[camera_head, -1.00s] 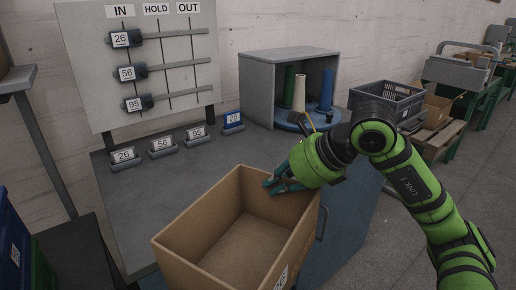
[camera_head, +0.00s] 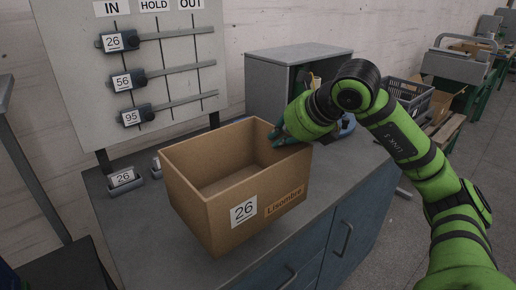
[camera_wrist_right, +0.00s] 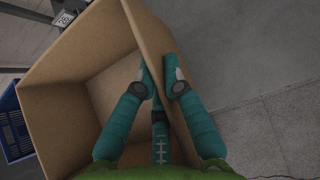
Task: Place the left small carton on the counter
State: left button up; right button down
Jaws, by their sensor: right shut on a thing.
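The small carton (camera_head: 215,200) is an open, empty brown box with a "26" label on its front. It appears over the grey counter (camera_head: 125,225); I cannot tell whether its base touches the top. My right gripper (camera_head: 277,137) is shut on the carton's right wall near the far corner. In the right wrist view, the teal fingers (camera_wrist_right: 162,88) straddle the wall of the carton (camera_wrist_right: 70,95), with its open inside to the left. My left gripper is not in view.
A board with sliders marked 26, 56 and 95 (camera_head: 130,60) stands behind the counter. A label holder (camera_head: 123,180) sits left of the carton. A grey cabinet (camera_head: 275,85) stands at the back, with a grey crate (camera_head: 410,97) beyond it. Blue drawers (camera_head: 335,240) are below the counter.

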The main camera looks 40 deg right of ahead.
jog(key=p, duration=0.2)
send_over(252, 159)
jog(key=s, duration=0.3)
notch_tip(252, 159, down, 3)
jog(key=shift+d+f, duration=0.1)
jog(key=shift+x, duration=1.15)
notch_tip(252, 159, down, 3)
jog(key=shift+s+f, duration=0.15)
jog(key=shift+f, duration=0.25)
jog(key=c, duration=1.3)
grip_release()
jog(key=shift+c, duration=0.2)
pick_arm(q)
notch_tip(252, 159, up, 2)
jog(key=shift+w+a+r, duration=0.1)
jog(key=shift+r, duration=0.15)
pick_arm(e)
jog(key=shift+r, duration=0.1)
